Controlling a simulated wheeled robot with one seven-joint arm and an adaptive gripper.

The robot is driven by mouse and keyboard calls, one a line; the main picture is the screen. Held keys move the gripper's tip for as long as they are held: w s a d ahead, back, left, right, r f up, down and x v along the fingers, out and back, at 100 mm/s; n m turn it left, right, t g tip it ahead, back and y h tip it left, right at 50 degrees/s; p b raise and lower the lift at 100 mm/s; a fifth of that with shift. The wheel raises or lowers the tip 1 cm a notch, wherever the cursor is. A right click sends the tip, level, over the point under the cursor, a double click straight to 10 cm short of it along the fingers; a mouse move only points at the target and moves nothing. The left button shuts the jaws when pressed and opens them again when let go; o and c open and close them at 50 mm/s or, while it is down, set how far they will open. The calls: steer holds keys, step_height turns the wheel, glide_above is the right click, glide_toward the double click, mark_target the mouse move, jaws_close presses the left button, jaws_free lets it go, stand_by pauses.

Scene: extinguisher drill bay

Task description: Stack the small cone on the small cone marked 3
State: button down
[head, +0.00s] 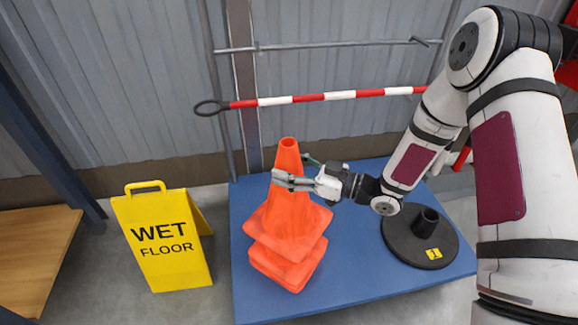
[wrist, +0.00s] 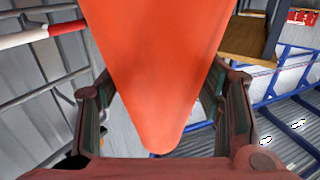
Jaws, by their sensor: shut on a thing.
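A small orange cone (head: 287,210) stands roughly upright over the blue platform, and my gripper (head: 284,180) is shut on its upper body. It also fills the middle of the wrist view (wrist: 155,70), between my two fingers. Directly under it is a second orange cone (head: 282,268), of which only the lower base part shows. The upper cone covers the rest, and no number 3 is visible. The upper cone's base sits slightly above and a little right of the lower one's. I cannot tell whether its weight rests there.
The blue platform (head: 350,285) carries a round black base (head: 405,243) with a yellow tag at the right. A yellow wet floor sign (head: 163,240) stands at the left. A red-and-white bar (head: 310,98) runs behind the cones. The platform's front strip is clear.

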steer(key=shift+f+b, duration=3.05)
steer(key=shift+f, duration=3.15)
steer(key=shift+c, duration=1.9)
jaws_free()
